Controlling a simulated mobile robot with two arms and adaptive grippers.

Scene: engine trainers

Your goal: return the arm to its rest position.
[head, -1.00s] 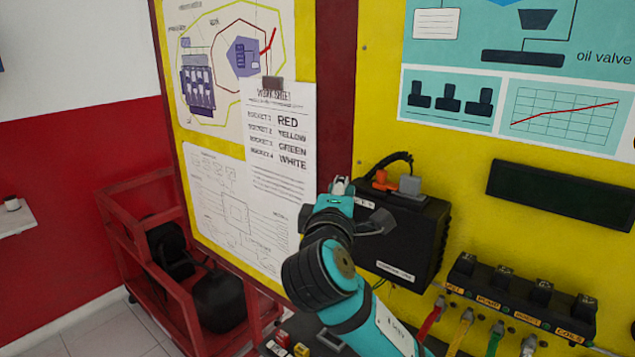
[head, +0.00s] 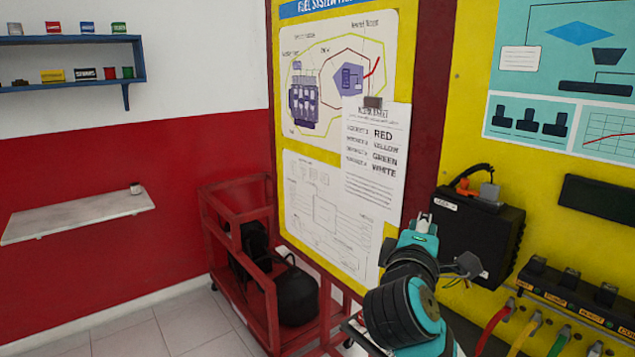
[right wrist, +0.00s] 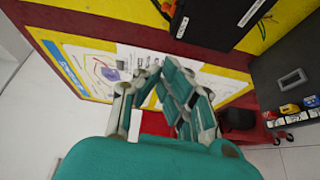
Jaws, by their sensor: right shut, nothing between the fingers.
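My right arm comes up from the bottom right of the head view, teal and black. Its gripper (head: 425,223) is in front of the yellow panel, just left of the black box (head: 476,236). In the right wrist view the fingers of this gripper (right wrist: 147,74) point at the panel with the paper sheets. The gripper is shut with nothing in it and shows no contact with anything. My left gripper is in neither view.
The work sheet (head: 375,165) hangs on the yellow panel. A red cart (head: 263,282) holding black tanks stands below. A socket block with coloured cables (head: 495,325) is at lower right. A wall shelf (head: 80,218) and blue rack (head: 60,41) are at left, with bare floor below.

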